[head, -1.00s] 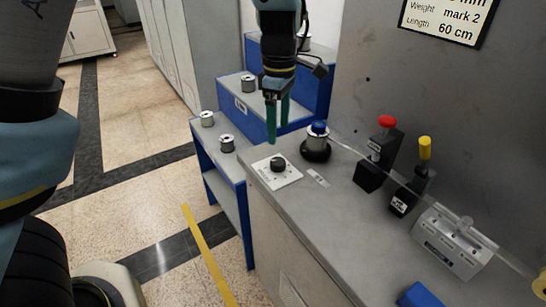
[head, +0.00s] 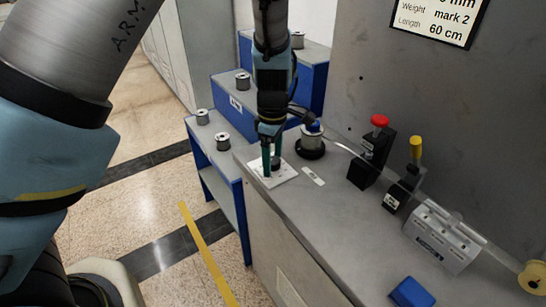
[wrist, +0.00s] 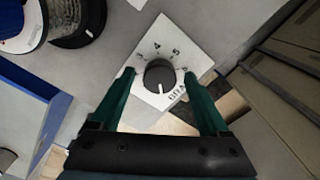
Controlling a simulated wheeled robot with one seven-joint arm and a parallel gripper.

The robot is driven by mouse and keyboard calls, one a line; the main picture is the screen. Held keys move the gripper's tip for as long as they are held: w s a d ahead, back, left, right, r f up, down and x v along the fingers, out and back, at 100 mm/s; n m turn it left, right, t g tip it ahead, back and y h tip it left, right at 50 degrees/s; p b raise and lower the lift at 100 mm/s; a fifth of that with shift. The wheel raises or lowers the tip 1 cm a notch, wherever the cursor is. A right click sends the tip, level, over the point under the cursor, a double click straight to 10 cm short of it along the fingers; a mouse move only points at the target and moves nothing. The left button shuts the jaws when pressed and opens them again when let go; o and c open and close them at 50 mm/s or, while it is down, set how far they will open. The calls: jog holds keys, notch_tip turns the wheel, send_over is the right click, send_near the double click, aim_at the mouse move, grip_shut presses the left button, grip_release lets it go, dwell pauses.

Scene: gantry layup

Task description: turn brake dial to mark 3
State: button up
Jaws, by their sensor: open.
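The brake dial is a black round knob (wrist: 160,75) on a white square plate (wrist: 181,37) with numbers around it. The plate lies on the near left corner of the grey bench and also shows in the head view (head: 285,177). A white pointer line on the knob points toward the bottom of the wrist view, near the plate's lettering. My gripper (wrist: 160,75) has its two green fingers open, one on either side of the knob. In the head view my gripper (head: 271,165) reaches down over the plate. Some of the plate's marks are hidden by the fingers.
A spool with a blue top (head: 312,140) stands just behind the dial. A red-knobbed black block (head: 370,160), a yellow-knobbed block (head: 405,183) and a grey block (head: 440,237) stand to the right. A blue stepped rack (head: 222,150) holds several spools at left.

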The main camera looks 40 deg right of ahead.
grip_shut()
dwell(0.5)
jog(key=shift+m, duration=0.4)
jog(key=m, duration=0.5)
jog(key=shift+m, duration=0.4)
jog(key=m+b, duration=0.1)
jog(key=m, duration=0.6)
jog(key=shift+b, duration=0.3)
jog(key=m, duration=0.6)
jog(key=shift+m, duration=0.3)
jog(key=m, duration=0.3)
jog(key=shift+m, duration=1.9)
